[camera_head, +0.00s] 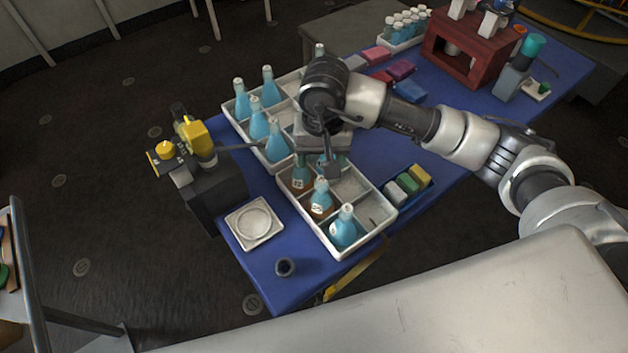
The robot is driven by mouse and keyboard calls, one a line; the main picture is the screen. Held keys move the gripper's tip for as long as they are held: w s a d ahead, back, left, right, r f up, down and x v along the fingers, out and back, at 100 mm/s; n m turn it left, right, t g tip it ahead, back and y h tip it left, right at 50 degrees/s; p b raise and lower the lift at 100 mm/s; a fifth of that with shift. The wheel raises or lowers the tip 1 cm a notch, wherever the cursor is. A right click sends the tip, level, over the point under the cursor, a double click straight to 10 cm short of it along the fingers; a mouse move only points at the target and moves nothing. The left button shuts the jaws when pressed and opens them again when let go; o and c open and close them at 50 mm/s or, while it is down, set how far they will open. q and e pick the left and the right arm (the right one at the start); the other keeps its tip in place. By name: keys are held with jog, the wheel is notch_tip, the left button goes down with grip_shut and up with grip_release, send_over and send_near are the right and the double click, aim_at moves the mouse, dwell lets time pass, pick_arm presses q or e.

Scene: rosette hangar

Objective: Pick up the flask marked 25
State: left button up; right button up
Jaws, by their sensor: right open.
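Several flasks stand in a near white divided tray (322,243). A blue flask (344,229) is in its front compartment. A flask with a brownish lower part and white label (321,201) is behind it, and another brownish flask (300,181) is further back. The label marks are too small to read, so I cannot tell which flask is marked 25. My right gripper (330,172) is open and points down over the tray's back part, close to the flasks there. It partly hides a bluish flask beneath it. My left gripper is not in view.
A second white tray (247,137) with several blue flasks stands behind. A black and yellow device (205,180) is at the table's left edge. A white square dish (254,223), a dark ring (285,267) and coloured blocks (408,186) flank the near tray. A red rack (470,60) stands far right.

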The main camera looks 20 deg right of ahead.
aim_at(322, 187)
jog(key=f, duration=0.2)
jog(key=s+f, duration=0.1)
jog(key=f, duration=0.1)
jog(key=shift+s+d+p, duration=0.1)
jog(key=shift+s+p, duration=0.1)
jog(key=shift+p, duration=0.1)
jog(key=shift+w+f, duration=0.1)
jog(key=shift+f, duration=0.3)
jog(key=shift+w+f, duration=0.15)
jog(key=shift+f, duration=0.2)
notch_tip(322, 187, down, 4)
jog(key=shift+r+p, duration=0.2)
jog(key=shift+p, duration=0.5)
jog(key=shift+w+f, duration=0.1)
jog(key=shift+f, duration=0.4)
jog(key=c, duration=0.4)
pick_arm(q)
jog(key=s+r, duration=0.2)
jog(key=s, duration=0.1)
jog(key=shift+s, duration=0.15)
pick_arm(e)
jog(key=c, duration=0.4)
